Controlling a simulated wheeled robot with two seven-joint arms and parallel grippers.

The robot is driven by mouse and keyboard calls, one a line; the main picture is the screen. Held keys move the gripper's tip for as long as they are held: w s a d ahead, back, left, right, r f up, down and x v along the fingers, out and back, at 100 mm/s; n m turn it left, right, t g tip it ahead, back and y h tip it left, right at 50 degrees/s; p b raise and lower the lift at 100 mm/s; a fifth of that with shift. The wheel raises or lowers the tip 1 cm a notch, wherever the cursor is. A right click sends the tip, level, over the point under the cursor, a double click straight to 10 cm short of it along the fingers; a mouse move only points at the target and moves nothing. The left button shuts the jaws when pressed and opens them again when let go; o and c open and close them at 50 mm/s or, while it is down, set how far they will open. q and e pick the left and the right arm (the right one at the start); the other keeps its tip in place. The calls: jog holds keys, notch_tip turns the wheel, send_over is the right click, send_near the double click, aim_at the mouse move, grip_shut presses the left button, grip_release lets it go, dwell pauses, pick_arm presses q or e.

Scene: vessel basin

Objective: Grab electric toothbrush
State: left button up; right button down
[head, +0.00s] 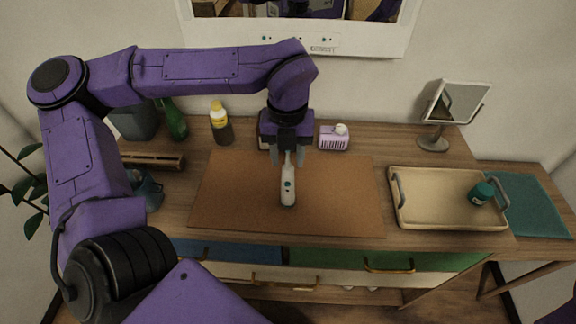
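The electric toothbrush (288,187) is white with a small dark button. It is on the brown mat (340,205) near the middle of the dresser, its thin head end toward the wall. My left gripper (288,160) is over that thin end, fingers pointing down, one on each side of it. The fingers look spread, and I cannot tell whether they touch the brush. My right gripper is outside the view.
A beige tray (445,222) holding a teal jar (481,194) is at the right. A mirror (455,103), a lilac box (333,138), a yellow-capped bottle (221,125) and a green bottle (173,122) stand along the back. The mat around the brush is clear.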

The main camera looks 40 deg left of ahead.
pick_arm(q)
grip_shut()
jog(key=shift+w+r, duration=0.1)
